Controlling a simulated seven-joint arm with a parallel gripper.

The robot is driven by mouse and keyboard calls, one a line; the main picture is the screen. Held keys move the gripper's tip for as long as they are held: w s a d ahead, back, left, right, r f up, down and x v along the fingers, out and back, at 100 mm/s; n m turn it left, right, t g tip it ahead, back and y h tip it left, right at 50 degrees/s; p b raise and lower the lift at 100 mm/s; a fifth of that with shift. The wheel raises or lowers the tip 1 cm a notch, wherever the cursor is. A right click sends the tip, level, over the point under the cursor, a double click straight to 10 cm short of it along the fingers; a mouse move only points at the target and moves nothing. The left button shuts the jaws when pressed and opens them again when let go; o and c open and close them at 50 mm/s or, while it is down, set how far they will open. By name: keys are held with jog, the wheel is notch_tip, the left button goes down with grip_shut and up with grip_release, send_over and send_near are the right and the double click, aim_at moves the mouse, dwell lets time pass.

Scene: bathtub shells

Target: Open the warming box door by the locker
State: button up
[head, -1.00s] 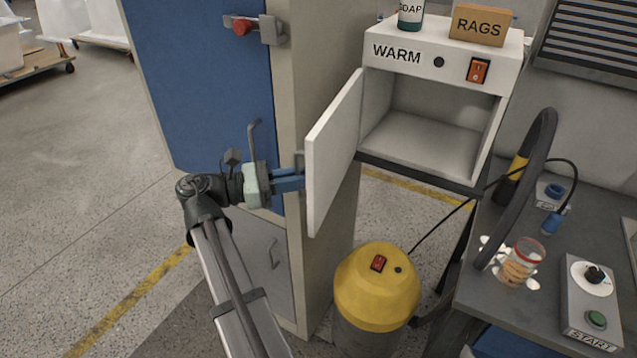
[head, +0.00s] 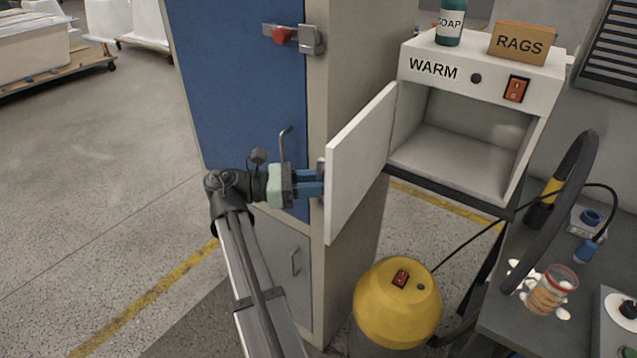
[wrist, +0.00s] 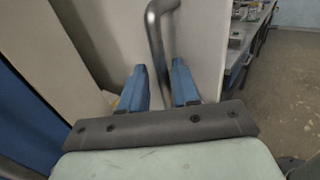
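The warming box (head: 432,69), white and marked WARM, stands to the right of the blue-doored locker (head: 235,80). Its white door (head: 360,160) is swung wide open toward the locker, and the empty inside shows. My gripper (head: 322,184) is at the free edge of this door, on its outer side. In the wrist view, its two blue fingers (wrist: 160,72) stand apart, with the grey bar handle (wrist: 157,35) running down between them. A gap shows between the fingers and the bar.
A soap bottle (head: 450,22) and a rags box (head: 521,42) stand on the warming box. A yellow-topped canister (head: 398,310) stands on the floor below. A workbench (head: 515,325) with a hose and jar is at right.

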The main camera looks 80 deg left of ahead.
jog(key=shift+s, duration=0.1)
jog(key=s, duration=0.7)
jog(key=shift+s+a, duration=0.15)
jog(key=shift+a, duration=0.15)
dwell(0.4)
